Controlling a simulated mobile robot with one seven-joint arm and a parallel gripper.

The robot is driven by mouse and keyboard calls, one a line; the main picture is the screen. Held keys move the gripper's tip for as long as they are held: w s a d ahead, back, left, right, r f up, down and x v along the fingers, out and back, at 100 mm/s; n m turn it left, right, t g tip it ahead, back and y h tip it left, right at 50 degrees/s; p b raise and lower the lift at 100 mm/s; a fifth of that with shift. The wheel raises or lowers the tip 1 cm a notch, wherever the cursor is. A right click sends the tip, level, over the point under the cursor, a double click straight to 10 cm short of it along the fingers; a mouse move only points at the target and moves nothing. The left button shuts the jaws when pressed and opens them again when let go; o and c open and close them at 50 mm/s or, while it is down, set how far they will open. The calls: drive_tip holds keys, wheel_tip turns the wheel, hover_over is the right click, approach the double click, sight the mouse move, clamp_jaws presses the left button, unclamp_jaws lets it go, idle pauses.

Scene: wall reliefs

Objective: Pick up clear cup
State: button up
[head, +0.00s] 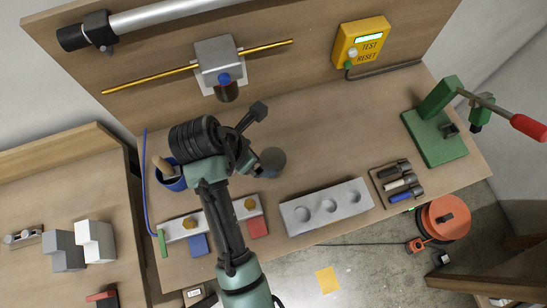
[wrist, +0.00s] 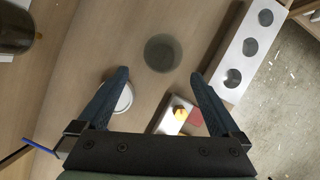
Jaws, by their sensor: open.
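The clear cup (head: 272,160) is a see-through, greyish round cup on the wooden workbench, beside my gripper in the head view. In the wrist view the cup (wrist: 162,53) lies ahead of the fingertips, roughly centred between them and apart from both. My gripper (wrist: 160,75) is open with nothing between its fingers. In the head view my gripper (head: 254,136) is over the middle-left of the bench, and the wrist hides part of it.
A grey block with round holes (head: 326,207) and a tool tray (head: 398,185) lie right of the cup. A plate with yellow knobs (head: 210,219) is in front. A blue pot (head: 168,183) stands left. A grey box (head: 219,62) with a dark nozzle is behind.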

approach(280, 162)
drive_tip(key=shift+w+a+f, duration=0.15)
drive_tip(key=shift+w+f, duration=0.1)
drive_tip(key=shift+f, duration=0.35)
drive_tip(key=shift+d+p+x, duration=0.15)
drive_tip(key=shift+p+x, duration=0.25)
drive_tip(key=shift+x, duration=0.95)
drive_tip(key=shift+d+p+x, duration=0.15)
drive_tip(key=shift+p+x, duration=0.2)
drive_tip(key=shift+x, duration=1)
drive_tip(key=shift+s+r, duration=0.1)
drive_tip(key=shift+r, duration=0.05)
drive_tip(key=shift+c, duration=0.2)
drive_tip(key=c, duration=1.2)
